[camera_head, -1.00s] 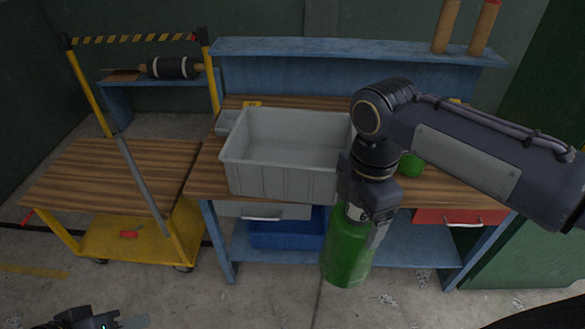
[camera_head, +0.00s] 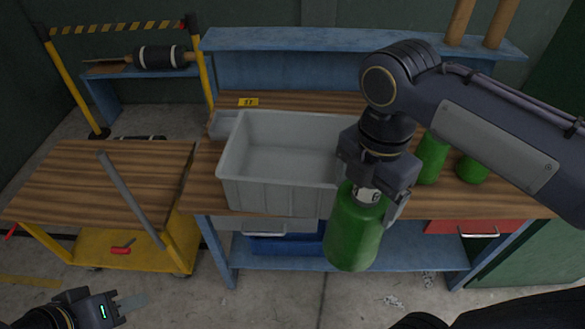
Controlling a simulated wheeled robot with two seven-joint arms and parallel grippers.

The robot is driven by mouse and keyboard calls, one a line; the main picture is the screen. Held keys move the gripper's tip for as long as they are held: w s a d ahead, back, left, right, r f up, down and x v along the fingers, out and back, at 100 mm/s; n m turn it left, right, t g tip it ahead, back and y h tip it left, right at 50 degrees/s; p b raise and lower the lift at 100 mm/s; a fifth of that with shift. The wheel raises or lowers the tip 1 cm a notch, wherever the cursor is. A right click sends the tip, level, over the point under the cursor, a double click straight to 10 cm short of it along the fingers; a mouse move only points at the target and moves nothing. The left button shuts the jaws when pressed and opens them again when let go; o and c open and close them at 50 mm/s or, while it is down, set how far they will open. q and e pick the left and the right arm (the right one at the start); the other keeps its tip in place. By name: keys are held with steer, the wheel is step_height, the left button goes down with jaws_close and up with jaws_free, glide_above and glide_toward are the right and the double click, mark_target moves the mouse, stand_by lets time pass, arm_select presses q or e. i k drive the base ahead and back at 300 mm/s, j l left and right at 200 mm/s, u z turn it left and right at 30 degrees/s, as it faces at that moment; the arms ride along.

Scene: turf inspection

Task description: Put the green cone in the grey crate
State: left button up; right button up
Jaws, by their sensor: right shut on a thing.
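My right gripper (camera_head: 374,196) is shut on the pale neck of a green bottle-shaped thing (camera_head: 354,236). It hangs upright in front of the bench, just right of the grey crate's near right corner. No clear cone shape shows. The grey crate (camera_head: 270,194) stands on the bench top, open and empty as far as I see; my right arm hides its right end. Two more green things, one (camera_head: 432,160) and another (camera_head: 472,170), stand on the bench behind my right arm, partly hidden. My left gripper (camera_head: 130,303) is low at the left, with nothing seen in it.
The wooden bench top (camera_head: 205,165) has a blue back shelf (camera_head: 300,40) with brown tubes (camera_head: 462,22). A yellow trolley (camera_head: 150,250) with a wooden top and grey handle (camera_head: 130,197) stands left of the bench. A red drawer (camera_head: 450,228) is at the right.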

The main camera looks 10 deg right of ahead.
mark_target(272, 177)
steer(key=i, duration=1)
